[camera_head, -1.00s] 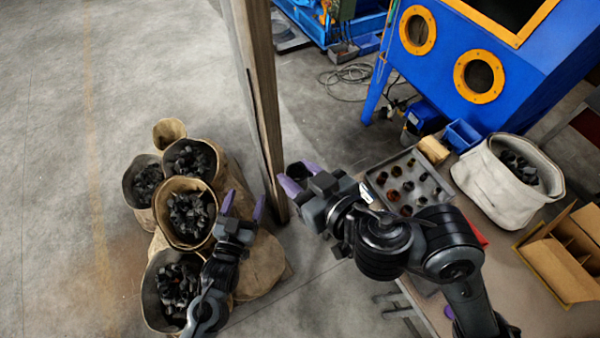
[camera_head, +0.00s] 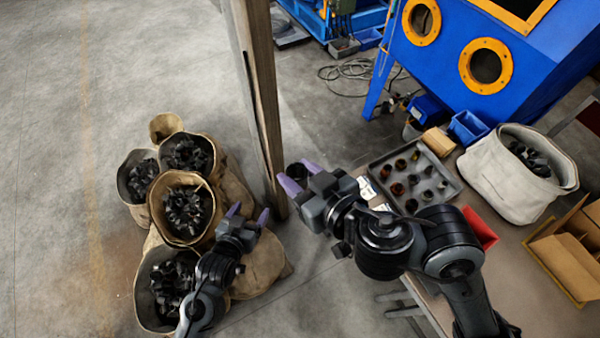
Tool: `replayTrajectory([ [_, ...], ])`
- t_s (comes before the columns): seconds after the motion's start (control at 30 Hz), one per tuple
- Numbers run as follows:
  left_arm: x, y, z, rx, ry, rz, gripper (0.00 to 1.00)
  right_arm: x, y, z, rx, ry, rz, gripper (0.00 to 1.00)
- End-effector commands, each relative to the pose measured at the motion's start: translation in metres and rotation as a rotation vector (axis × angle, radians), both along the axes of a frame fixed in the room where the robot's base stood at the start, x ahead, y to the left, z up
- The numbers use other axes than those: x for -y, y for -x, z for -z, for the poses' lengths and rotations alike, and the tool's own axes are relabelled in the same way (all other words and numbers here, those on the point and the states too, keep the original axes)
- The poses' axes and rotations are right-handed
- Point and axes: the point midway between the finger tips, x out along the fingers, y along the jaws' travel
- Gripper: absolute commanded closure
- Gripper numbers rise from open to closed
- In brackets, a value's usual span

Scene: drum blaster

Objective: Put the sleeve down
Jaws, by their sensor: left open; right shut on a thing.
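My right gripper (camera_head: 296,178) is shut on a small dark sleeve (camera_head: 298,171) between its purple fingertips. The sleeve is held in the air just right of the post, and my fingers partly hide it. A grey tray (camera_head: 441,199) with several dark and brown sleeves (camera_head: 398,189) lies on the table to the right of that gripper. My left gripper (camera_head: 248,214) is open and empty, in front of the sacks at lower left.
Several sacks of black parts (camera_head: 187,212) stand on the floor at left. A post (camera_head: 262,110) rises between the arms. On the table (camera_head: 508,285) are a pale fabric bin (camera_head: 500,180), a red bin (camera_head: 478,226) and a cardboard box (camera_head: 565,262). A blue cabinet (camera_head: 540,75) stands behind.

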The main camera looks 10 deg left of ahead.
Motion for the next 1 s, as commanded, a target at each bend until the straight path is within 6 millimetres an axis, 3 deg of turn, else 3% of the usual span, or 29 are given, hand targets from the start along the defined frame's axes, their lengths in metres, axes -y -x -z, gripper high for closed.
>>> replayTrajectory([
  [0.27,-0.002,0.075,0.017,-0.464,-0.044,0.064,0.24,0.0,0.0,-0.001,0.001,-0.001,0.0,1.0],
  [0.4,-0.008,0.119,0.013,-0.648,-0.082,0.085,0.24,0.0,0.0,-0.001,0.001,-0.001,0.0,1.0],
  [0.53,-0.014,0.151,0.004,-0.755,-0.115,0.099,0.24,0.0,0.0,-0.001,0.001,-0.001,0.0,1.0],
  [0.7,-0.02,0.17,-0.001,-0.779,-0.138,0.108,0.24,0.0,0.0,-0.001,0.001,-0.001,0.0,1.0],
  [0.87,-0.02,0.173,-0.009,-0.787,-0.139,0.108,0.24,0.001,0.001,-0.006,-0.001,-0.001,0.002,1.0],
  [1.0,-0.02,0.173,-0.031,-0.786,-0.139,0.108,0.24,0.013,-0.007,-0.027,0.001,-0.002,0.038,1.0],
])
